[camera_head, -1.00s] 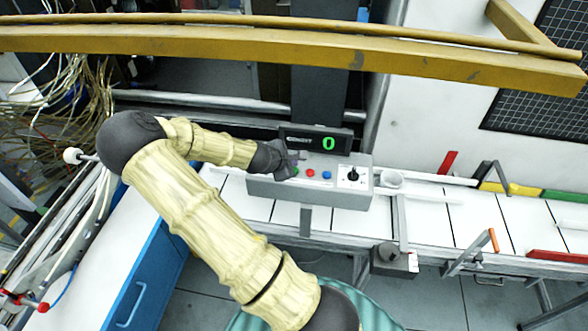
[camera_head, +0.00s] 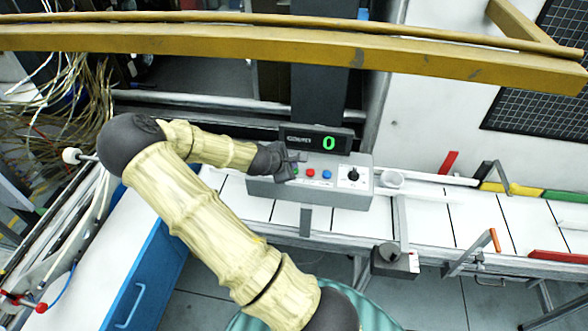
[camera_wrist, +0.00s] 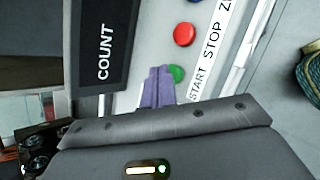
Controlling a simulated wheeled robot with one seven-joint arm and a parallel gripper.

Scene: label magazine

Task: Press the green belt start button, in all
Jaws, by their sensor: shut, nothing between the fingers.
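The green start button (camera_wrist: 177,73) shows in the wrist view beside the START label, partly covered by my fingers. In the head view only a sliver of green (camera_head: 295,171) shows by my gripper. My gripper (camera_head: 297,160) is shut and empty; its purple fingertips (camera_wrist: 160,75) overlap the left edge of the green button in the wrist view. I cannot tell whether they touch it. The grey control box (camera_head: 330,192) carries the button. The count display (camera_head: 329,143) behind it reads 0.
A red button (camera_wrist: 184,34) and a blue button (camera_head: 326,174) sit in line with the green one. A black knob (camera_head: 353,174) is at the box's right. A yellow beam (camera_head: 300,43) crosses above.

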